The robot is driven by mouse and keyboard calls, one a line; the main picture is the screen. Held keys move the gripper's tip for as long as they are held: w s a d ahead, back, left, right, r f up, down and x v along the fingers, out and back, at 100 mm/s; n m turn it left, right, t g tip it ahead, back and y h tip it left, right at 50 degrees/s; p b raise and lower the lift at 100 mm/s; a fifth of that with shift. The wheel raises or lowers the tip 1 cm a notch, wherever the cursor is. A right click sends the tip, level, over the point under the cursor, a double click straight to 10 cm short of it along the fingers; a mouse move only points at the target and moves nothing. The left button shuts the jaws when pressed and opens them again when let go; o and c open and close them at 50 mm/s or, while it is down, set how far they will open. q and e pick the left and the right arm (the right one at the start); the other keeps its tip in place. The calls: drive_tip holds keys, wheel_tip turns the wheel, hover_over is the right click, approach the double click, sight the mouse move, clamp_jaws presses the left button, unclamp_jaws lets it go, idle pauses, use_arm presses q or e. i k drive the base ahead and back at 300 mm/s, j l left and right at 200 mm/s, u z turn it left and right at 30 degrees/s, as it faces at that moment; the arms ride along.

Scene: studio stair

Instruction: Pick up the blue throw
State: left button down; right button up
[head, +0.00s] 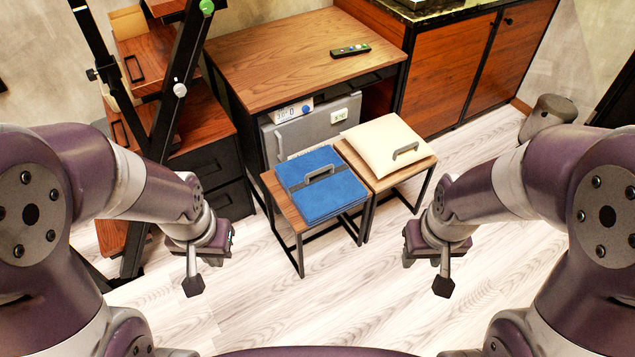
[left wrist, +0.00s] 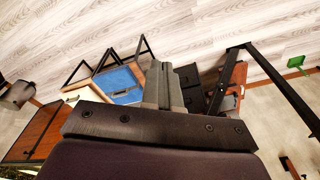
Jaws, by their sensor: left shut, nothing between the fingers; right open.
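The blue throw (head: 335,194) lies folded flat on a small wooden-topped stool (head: 281,208) with a black frame. A dark strap with a grey handle sits across its top. It also shows in the left wrist view (left wrist: 122,88), partly hidden by my gripper. My left gripper (head: 193,286) is shut and empty, left of the stool and apart from the throw. Its closed fingers show in the left wrist view (left wrist: 163,85). My right gripper (head: 442,287) is open and empty, to the right of the stools and apart from them.
A cream folded piece (head: 378,143) with a grey handle lies on a second stool beside the first. A wooden desk (head: 290,50) with a remote (head: 350,50) stands behind, a grey appliance beneath. Stair drawers (head: 205,160) stand at left, cabinets at right. The front floor is clear.

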sight(319, 184)
drive_tip(key=i+l+u, duration=0.25)
drive_tip(key=i, duration=0.2)
drive_tip(key=i+l+u, duration=0.25)
drive_tip(key=i+l, duration=0.15)
drive_tip(key=i+l+u, duration=0.3)
drive_tip(key=l, duration=0.25)
drive_tip(key=i+l+u, duration=0.25)
drive_tip(key=l, duration=0.3)
drive_tip(key=i, duration=0.1)
